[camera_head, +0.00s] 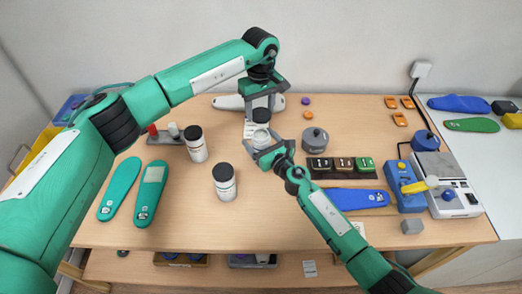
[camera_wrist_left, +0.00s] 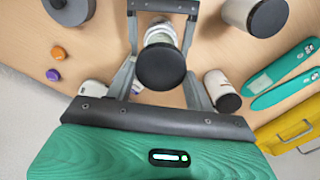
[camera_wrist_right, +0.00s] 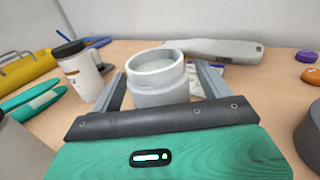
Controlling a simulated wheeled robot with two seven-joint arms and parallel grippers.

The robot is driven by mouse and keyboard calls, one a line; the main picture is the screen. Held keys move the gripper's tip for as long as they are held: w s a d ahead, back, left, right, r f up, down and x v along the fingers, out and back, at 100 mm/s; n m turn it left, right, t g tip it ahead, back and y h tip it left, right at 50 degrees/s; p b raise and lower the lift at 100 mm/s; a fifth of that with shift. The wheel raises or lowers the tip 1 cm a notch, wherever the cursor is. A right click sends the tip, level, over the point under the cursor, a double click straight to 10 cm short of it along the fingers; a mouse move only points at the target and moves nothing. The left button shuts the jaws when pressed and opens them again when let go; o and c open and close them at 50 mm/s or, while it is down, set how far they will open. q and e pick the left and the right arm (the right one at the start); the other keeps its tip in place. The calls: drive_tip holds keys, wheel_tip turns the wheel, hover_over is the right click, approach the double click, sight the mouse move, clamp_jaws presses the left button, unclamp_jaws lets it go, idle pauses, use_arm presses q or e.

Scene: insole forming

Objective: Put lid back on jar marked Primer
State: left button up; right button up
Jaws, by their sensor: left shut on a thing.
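An open white jar (camera_head: 261,138) stands on the table between the fingers of my right gripper (camera_head: 264,150). In the right wrist view the jar (camera_wrist_right: 158,80) is upright with its round mouth bare; whether the fingers press on it is unclear. My left gripper (camera_head: 262,103) points down above the jar, shut on a black lid (camera_head: 261,115). In the left wrist view the lid (camera_wrist_left: 161,67) hides part of the jar below it, and the two look apart. The wording on the jar is not readable.
Two other white jars with black lids, one at the front (camera_head: 225,182) and one at the left (camera_head: 195,144), stand nearby. A grey round object (camera_head: 315,140) and a dark tray with several blocks (camera_head: 341,167) are at the right. Green insoles (camera_head: 150,192) lie at the left.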

drive_tip(key=c, duration=1.3)
use_arm(q)
hover_over(262, 136)
drive_tip(key=shift+w+a+f, duration=0.1)
drive_tip(key=shift+a+f, duration=0.05)
drive_tip(key=shift+f, duration=1.1)
drive_tip(key=shift+w+a+f, duration=0.1)
drive_tip(key=shift+f, duration=1.1)
drive_tip(key=shift+s, duration=0.1)
drive_tip(key=shift+f, duration=0.9)
drive_tip(key=shift+f, duration=0.55)
use_arm(e)
clamp_jaws()
use_arm(q)
drive_tip(key=m, duration=0.6)
drive_tip(key=shift+d+m, duration=0.15)
drive_tip(key=shift+m, duration=0.25)
drive_tip(key=m, duration=0.6)
drive_tip(key=shift+d, duration=0.1)
